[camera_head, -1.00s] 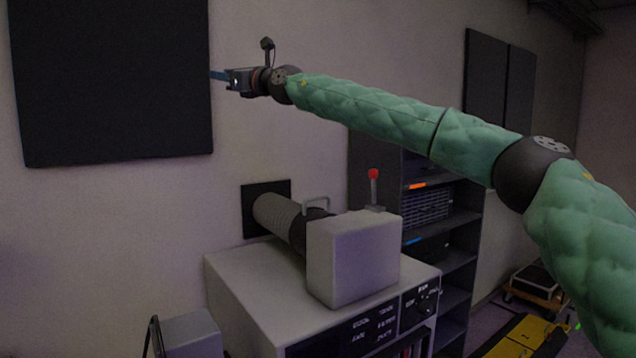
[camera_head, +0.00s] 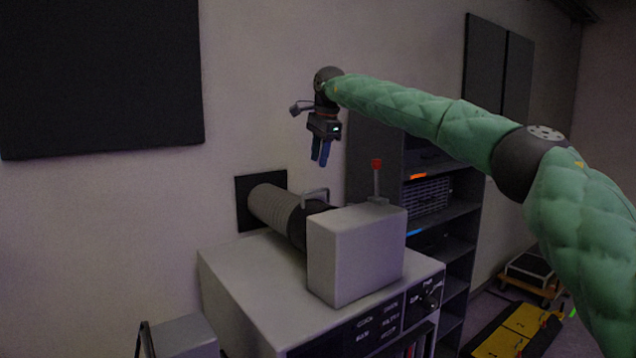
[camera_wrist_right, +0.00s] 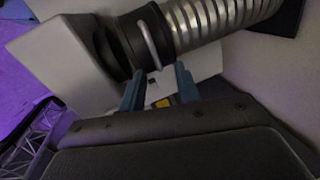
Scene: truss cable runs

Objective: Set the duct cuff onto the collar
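The duct cuff (camera_head: 300,222) is a dark band with a pale handle (camera_head: 315,194) at the end of a ribbed grey duct (camera_head: 268,203). It lies behind a grey box (camera_head: 350,258). In the right wrist view the cuff (camera_wrist_right: 140,38) faces a dark ring on the box, apparently the collar (camera_wrist_right: 108,48); I cannot tell whether they touch. My right gripper (camera_head: 319,164) points down above the handle, empty. In the right wrist view its blue fingers (camera_wrist_right: 159,70) are apart, with the handle (camera_wrist_right: 150,44) beyond their tips. My left gripper is out of view.
The grey box stands on a grey cabinet (camera_head: 250,285) with dials. A red-knobbed lever (camera_head: 376,180) rises behind the box, right of the gripper. A dark rack (camera_head: 455,215) stands at right. The duct meets a black wall plate (camera_head: 246,195).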

